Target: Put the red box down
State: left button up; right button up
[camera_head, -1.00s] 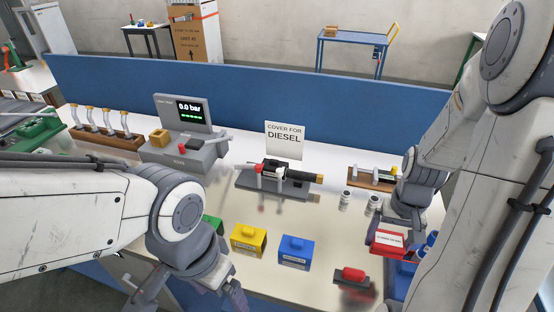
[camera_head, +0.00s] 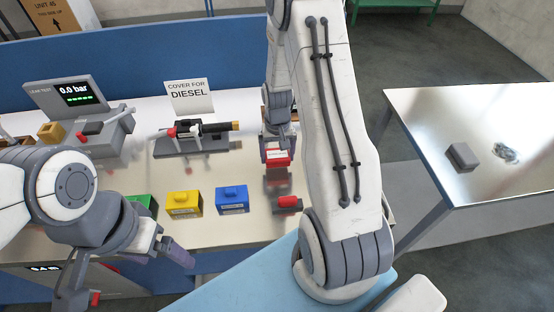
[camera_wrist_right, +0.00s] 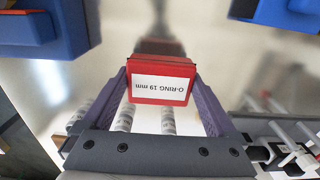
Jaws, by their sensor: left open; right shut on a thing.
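The red box (camera_head: 277,158) is above or at the bench's right part; its height there is hard to judge. In the right wrist view it is a red box (camera_wrist_right: 158,70) with a white label, "O-RING 19 mm", upside down. My right gripper (camera_head: 276,148) is shut on it, one purple finger on each side in the wrist view (camera_wrist_right: 160,88). My left gripper (camera_head: 128,268) is open and empty, low at the bench's front edge. The bench top (camera_head: 235,170) is pale and shiny.
Green (camera_head: 142,204), yellow (camera_head: 185,203) and blue (camera_head: 232,200) boxes stand in a row. A pump fixture (camera_head: 195,138) sits behind. Several small white cylinders (camera_wrist_right: 168,120) are near the red box. A separate table (camera_head: 470,125) is right.

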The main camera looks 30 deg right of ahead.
aim_at(278, 162)
notch_tip(278, 162, down, 3)
jog(key=shift+p, duration=0.35)
jog(key=shift+f, duration=0.1)
jog(key=shift+f, duration=0.1)
jog(key=o, duration=1.1)
